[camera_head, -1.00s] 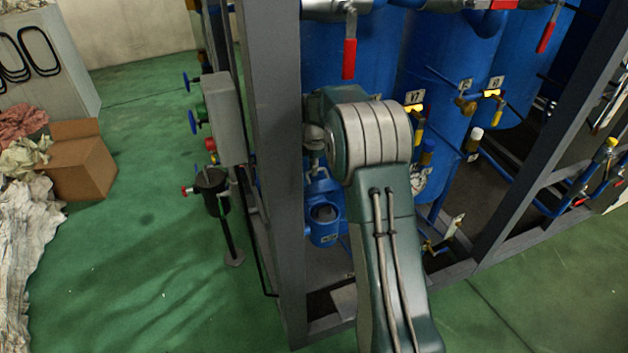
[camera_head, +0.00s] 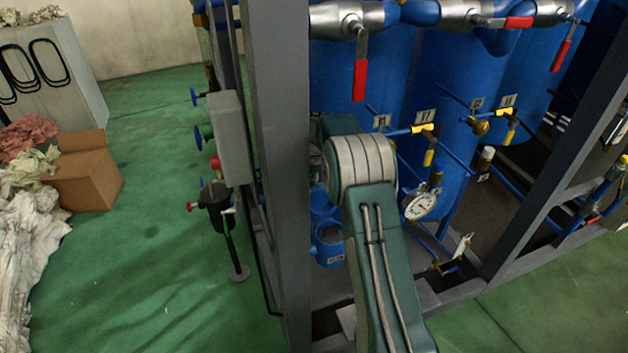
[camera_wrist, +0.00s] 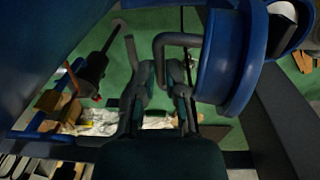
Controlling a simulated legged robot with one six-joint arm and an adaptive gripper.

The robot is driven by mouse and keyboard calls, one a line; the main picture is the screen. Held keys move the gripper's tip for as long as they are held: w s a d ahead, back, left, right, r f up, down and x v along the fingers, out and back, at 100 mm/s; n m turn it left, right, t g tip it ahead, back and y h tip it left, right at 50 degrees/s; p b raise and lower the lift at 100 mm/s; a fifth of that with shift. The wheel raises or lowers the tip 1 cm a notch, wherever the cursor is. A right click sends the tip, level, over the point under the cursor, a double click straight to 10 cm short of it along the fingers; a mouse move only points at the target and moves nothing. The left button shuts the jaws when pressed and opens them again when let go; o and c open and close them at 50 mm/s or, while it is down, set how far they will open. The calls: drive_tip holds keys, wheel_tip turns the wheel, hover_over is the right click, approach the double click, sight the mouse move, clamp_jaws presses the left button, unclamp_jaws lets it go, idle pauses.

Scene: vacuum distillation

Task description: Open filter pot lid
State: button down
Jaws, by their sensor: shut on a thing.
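The blue filter pot (camera_head: 328,252) stands inside the grey frame in the head view, partly hidden by my arm. In the wrist view, the round blue lid (camera_wrist: 232,60) is seen nearly edge-on, with a bent grey handle (camera_wrist: 175,38) on its left side. My gripper (camera_wrist: 162,78) is shut on this handle. Beyond the lid, at the upper right, a blue rim with a dark and white inside (camera_wrist: 285,18) shows, which looks like the open pot mouth. My gripper is hidden in the head view.
A grey frame post (camera_head: 280,180) stands close left of my arm. Blue tanks with red-handled valves (camera_head: 360,80) and a gauge (camera_head: 420,205) are behind and right. A black pot on a stand (camera_head: 215,208) and a cardboard box (camera_head: 90,175) stand left. Green floor is clear between.

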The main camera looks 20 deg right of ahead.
drive_tip(key=shift+w+r, duration=0.3)
drive_tip(key=shift+w, duration=0.1)
drive_tip(key=c, duration=0.7)
unclamp_jaws()
drive_tip(key=shift+w+f, duration=0.1)
drive_tip(key=shift+f, duration=0.1)
